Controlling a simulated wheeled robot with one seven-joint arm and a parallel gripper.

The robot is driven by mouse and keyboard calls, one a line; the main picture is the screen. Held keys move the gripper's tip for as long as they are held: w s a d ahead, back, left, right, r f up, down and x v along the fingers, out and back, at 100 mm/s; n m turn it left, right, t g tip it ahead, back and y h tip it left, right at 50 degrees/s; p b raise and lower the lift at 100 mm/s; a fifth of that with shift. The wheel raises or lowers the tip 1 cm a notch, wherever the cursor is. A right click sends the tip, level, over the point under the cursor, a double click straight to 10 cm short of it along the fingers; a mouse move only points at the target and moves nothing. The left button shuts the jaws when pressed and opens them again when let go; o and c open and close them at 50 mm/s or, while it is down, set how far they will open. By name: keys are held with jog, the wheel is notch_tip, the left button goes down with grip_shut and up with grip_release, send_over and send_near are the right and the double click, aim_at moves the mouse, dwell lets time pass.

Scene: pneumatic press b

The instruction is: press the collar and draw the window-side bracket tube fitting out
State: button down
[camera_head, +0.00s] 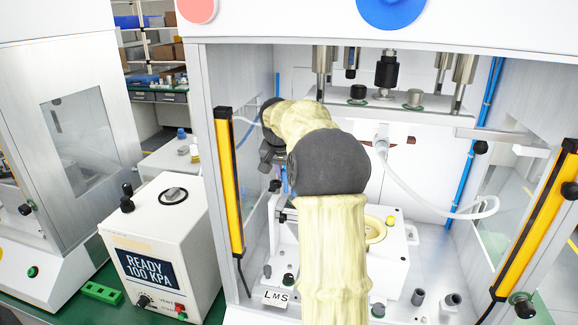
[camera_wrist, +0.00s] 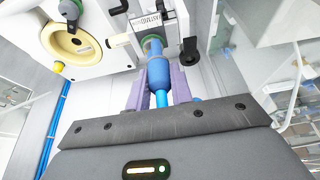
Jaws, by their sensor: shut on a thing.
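In the wrist view, a blue tube fitting (camera_wrist: 159,72) sits between the two purple fingers of my gripper (camera_wrist: 158,88), which is shut on it. A lighter blue tube (camera_wrist: 162,101) runs from the fitting back towards the palm. The fitting's far end meets a green collar ring (camera_wrist: 152,44) at a metal bracket (camera_wrist: 148,22); I cannot tell whether they are still joined. In the head view, my sleeved arm reaches into the press and hides most of the bracket and the fitting.
A yellow light bar (camera_head: 229,180) is left of my arm, another (camera_head: 540,225) at right. A clear hose (camera_head: 420,195) loops at right. The control box screen (camera_head: 150,267) reads READY 100 KPA.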

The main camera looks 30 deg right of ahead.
jog(key=s+a+f+n+b, duration=0.2)
jog(key=s+a+f, duration=0.3)
jog(key=f, duration=0.3)
jog(key=s+a+f+n+b, duration=0.1)
jog(key=s+a+f+b, duration=0.1)
jog(key=s+a+f, duration=0.5)
jog(key=w+a+f+n+y+p, duration=0.1)
jog(key=a+f+p, duration=0.1)
jog(key=a+f, duration=0.3)
jog(key=w+a+f+n+t+p, duration=0.1)
jog(key=w+a+f+n+p, duration=0.1)
jog(key=a, duration=0.9)
jog(key=shift+w+f+y+p, duration=0.2)
jog(key=shift+f+y+p, duration=0.2)
jog(key=shift+f+p, duration=0.65)
jog(key=shift+f+b, duration=0.3)
jog(key=shift+f, duration=0.05)
